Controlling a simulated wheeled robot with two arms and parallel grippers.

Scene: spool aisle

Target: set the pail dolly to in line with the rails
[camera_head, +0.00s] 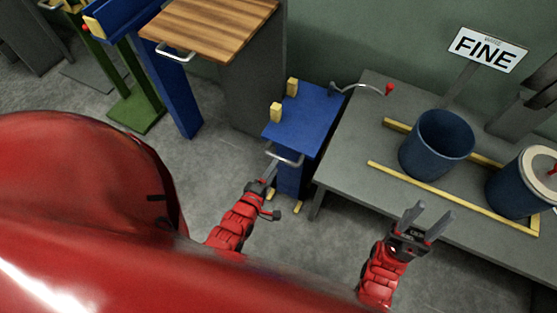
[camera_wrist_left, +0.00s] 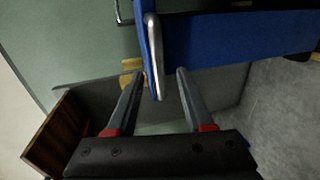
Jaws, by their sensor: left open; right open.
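The pail dolly (camera_head: 303,118) is a blue cart with a flat top and two yellow blocks on its left side. It stands close to the left end of the grey bench. Two yellow rails (camera_head: 450,197) lie on the bench; I cannot tell exactly how the dolly is angled to them. My left gripper (camera_head: 269,170) is open at the dolly's silver handle (camera_head: 285,157). In the left wrist view the handle (camera_wrist_left: 154,55) reaches between the open fingers (camera_wrist_left: 155,88), not clamped. My right gripper (camera_head: 428,216) is open and empty near the bench's front edge.
A dark blue pail (camera_head: 437,145) and a lidded pail (camera_head: 522,182) stand at the rails on the grey bench (camera_head: 345,145). A curved lever with a red knob (camera_head: 389,89) is by the dolly. A wood-topped cart (camera_head: 215,28) stands behind left. A FINE sign (camera_head: 487,49) stands behind.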

